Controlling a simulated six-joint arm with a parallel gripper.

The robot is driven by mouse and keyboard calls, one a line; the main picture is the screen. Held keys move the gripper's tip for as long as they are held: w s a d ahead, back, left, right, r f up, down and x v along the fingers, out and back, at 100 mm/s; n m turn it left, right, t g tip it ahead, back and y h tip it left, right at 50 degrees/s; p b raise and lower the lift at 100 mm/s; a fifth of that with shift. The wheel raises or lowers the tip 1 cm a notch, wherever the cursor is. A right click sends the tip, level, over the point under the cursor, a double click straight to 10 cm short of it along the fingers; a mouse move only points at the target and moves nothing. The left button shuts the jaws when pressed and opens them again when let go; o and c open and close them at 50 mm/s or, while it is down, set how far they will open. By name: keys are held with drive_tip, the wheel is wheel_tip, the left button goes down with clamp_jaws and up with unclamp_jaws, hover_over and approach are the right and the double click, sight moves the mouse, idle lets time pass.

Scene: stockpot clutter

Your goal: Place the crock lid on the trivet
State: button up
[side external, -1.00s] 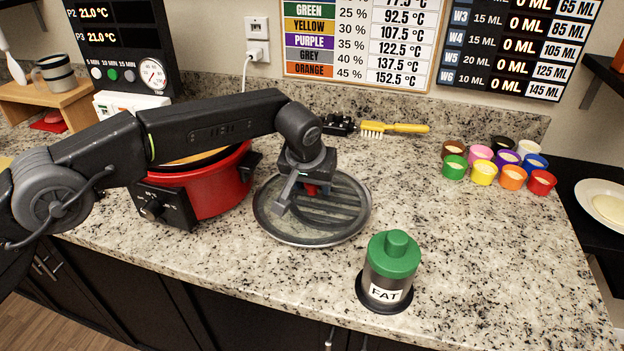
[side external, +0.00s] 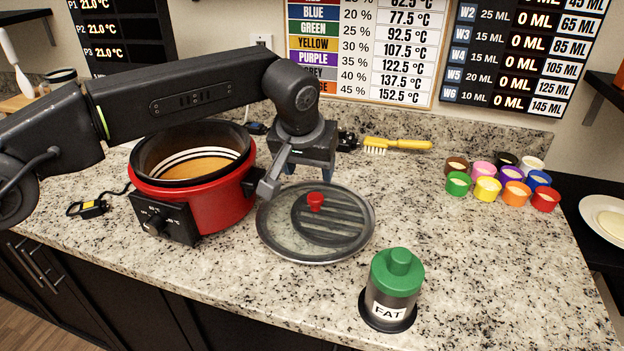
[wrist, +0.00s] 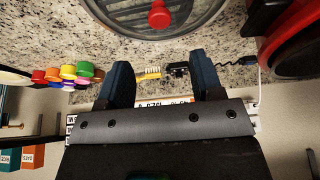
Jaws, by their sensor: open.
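The crock lid (side external: 277,226) is a clear glass disc with a dark rim and a red knob (side external: 315,201). It lies about flat over the dark slatted trivet (side external: 335,235), which shows through the glass; the slats sit off-centre under it. In the wrist view the lid's red knob (wrist: 159,14) and part of its rim show at the top. My gripper (side external: 308,172) is open and empty, above and behind the knob in the side view, clear of the lid. Its two blue fingers stand wide apart in the wrist view (wrist: 162,75). The red crock (side external: 208,205) stands uncovered left of the lid.
A green-topped FAT canister (side external: 392,290) stands in front right of the lid. Several coloured cups (side external: 487,188) sit at the right, and a yellow brush (side external: 400,144) lies at the back. The counter between lid and cups is clear.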

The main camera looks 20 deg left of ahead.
drive_tip(key=shift+s+r, duration=0.25)
drive_tip(key=shift+r, duration=0.35)
drive_tip(key=s+a+r, duration=0.5)
drive_tip(key=s+a, duration=0.1)
drive_tip(key=a, duration=0.3)
drive_tip(key=s+a+r, duration=0.5)
drive_tip(key=s+a, duration=0.1)
drive_tip(key=a, duration=0.4)
drive_tip(key=s+a+f, duration=0.4)
drive_tip(key=s+a, duration=0.1)
drive_tip(key=s, duration=0.5)
drive_tip(key=s+a+f+t, duration=0.1)
drive_tip(key=s+a+f, duration=0.4)
drive_tip(key=s, duration=0.5)
